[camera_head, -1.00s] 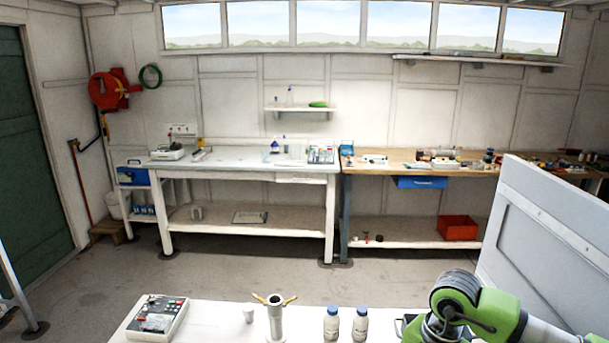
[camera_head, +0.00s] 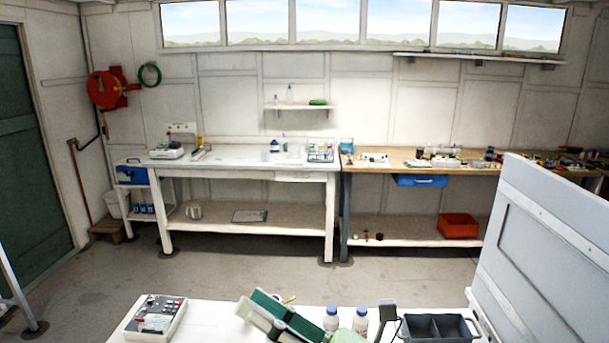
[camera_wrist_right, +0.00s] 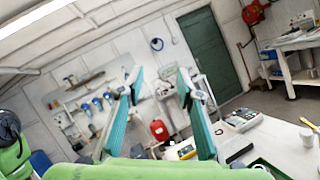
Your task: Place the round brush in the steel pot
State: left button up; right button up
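My right gripper (camera_head: 250,303) reaches over the white table in the head view, its teal fingers pointing up and left. In the right wrist view its fingers (camera_wrist_right: 160,85) are spread with nothing between them. A pale cylindrical vessel (camera_wrist_right: 306,138) with a yellow piece on top stands at the right edge of that view. In the head view my gripper hides most of this spot; only a yellow tip (camera_head: 290,299) shows behind it. A metallic pot (camera_head: 194,212) sits on the lower shelf of the left bench. I cannot make out a round brush. My left gripper is out of view.
A control box (camera_head: 156,318) stands left on the white table (camera_head: 205,322). Two blue-capped bottles (camera_head: 331,318) stand just right of my gripper. A grey panel (camera_head: 550,250) rises at the right. Open floor lies behind the table.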

jog(key=w+d+f+m+t+h, duration=0.2)
jog(key=w+d+m+t+h, duration=0.35)
jog(key=m, duration=0.55)
jog(key=w+d+f+m+t+h, duration=0.2)
jog(key=d+m+t+h, duration=0.5)
jog(key=m, duration=0.3)
jog(key=s+d+f+m+g+h, duration=0.1)
jog(key=d+f+m+g+h, duration=0.25)
jog(key=d+f+m, duration=0.35)
jog(key=s+d+f+m+g+h, duration=0.1)
jog(key=d+f+m+g+h, duration=0.3)
jog(key=f, duration=0.5)
jog(key=s+d+f+m+g, duration=0.2)
jog(key=s+f+m+g, duration=0.25)
jog(key=s+f, duration=0.6)
jog(key=s+d+f+m+g, duration=0.1)
jog(key=s+f+m+g, duration=0.5)
jog(key=s, duration=0.7)
notch_tip(320, 180, down, 34)
jog(key=s+n+b, duration=0.2)
jog(key=s+b, duration=0.1)
jog(key=b, duration=0.3)
jog(key=s+d+f+g+b, duration=0.2)
jog(key=s+d+f+b, duration=0.1)
jog(key=s+f, duration=1.3)
notch_tip(320, 180, down, 4)
jog(key=shift+s+r+b, duration=0.15)
jog(key=shift+r+b, duration=0.1)
jog(key=shift+b, duration=0.25)
